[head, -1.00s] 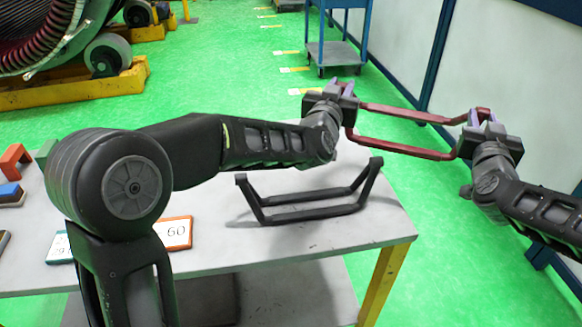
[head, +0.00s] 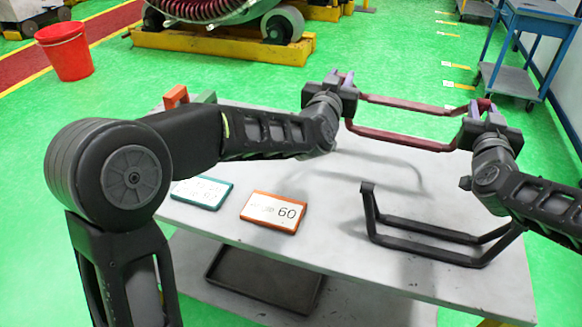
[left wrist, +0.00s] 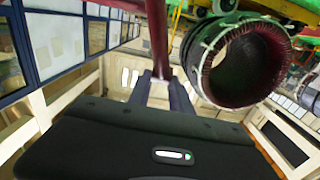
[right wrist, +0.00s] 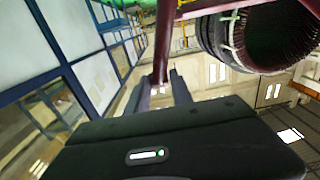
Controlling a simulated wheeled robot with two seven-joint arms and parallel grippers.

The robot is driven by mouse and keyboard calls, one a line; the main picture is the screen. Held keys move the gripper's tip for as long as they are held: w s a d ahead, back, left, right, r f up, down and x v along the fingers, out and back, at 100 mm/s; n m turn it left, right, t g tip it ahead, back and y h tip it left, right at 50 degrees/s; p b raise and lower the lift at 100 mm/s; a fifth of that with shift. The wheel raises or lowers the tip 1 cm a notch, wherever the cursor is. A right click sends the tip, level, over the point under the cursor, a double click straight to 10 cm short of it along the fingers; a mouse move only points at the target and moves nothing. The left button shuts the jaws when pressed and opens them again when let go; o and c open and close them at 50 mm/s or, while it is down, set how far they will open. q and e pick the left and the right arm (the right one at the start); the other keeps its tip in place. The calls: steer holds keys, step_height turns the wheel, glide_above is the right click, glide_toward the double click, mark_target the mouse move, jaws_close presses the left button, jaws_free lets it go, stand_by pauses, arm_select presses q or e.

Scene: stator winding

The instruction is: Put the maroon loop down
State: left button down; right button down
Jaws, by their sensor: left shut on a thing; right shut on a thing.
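The maroon loop (head: 405,141) is a long, thin frame held level above the table (head: 335,200) in the head view. My left gripper (head: 345,84) is shut on its left end. My right gripper (head: 484,110) is shut on its right end. The loop also shows as a maroon bar between the fingers in the left wrist view (left wrist: 159,40) and the right wrist view (right wrist: 163,45). A soft shadow lies on the table under the loop, and the two look apart.
A black loop (head: 425,228) rests on the table at the front right. An orange card marked 60 (head: 273,211) and a teal-edged card (head: 202,192) lie front left. An orange block (head: 175,96) and a green block (head: 205,97) sit behind my left arm. Bare tabletop lies below the held loop.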

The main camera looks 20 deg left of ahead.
arm_select(q)
steer(key=shift+a, duration=0.15)
arm_select(e)
steer(key=shift+d, duration=0.15)
